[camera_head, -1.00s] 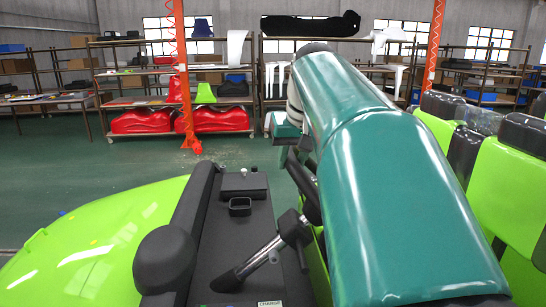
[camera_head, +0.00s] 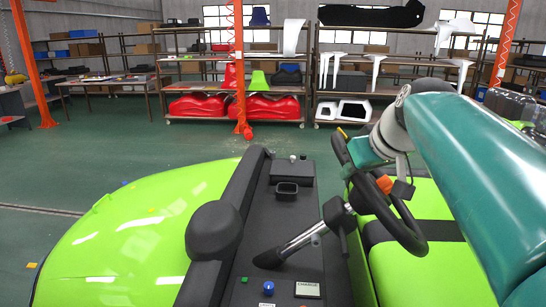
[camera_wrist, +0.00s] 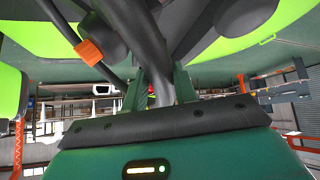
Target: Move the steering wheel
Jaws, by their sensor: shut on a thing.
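The black steering wheel (camera_head: 412,236) is tilted beside the upper end of the steering column (camera_head: 305,238) in the head view. My gripper (camera_head: 361,156) is at the far side of its rim. In the wrist view, the rim (camera_wrist: 157,75) passes between the two green fingers of my gripper (camera_wrist: 160,88), which are shut on it. An orange part (camera_head: 384,184) shows on the wheel, and also in the wrist view (camera_wrist: 88,52). I cannot tell whether the wheel's hub touches the column.
The cart has a green hood (camera_head: 140,235), a black dashboard (camera_head: 295,205) and a green-and-black seat (camera_head: 425,265) close under the wheel. Shelves (camera_head: 235,62) with body parts and an orange post (camera_head: 240,75) stand behind.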

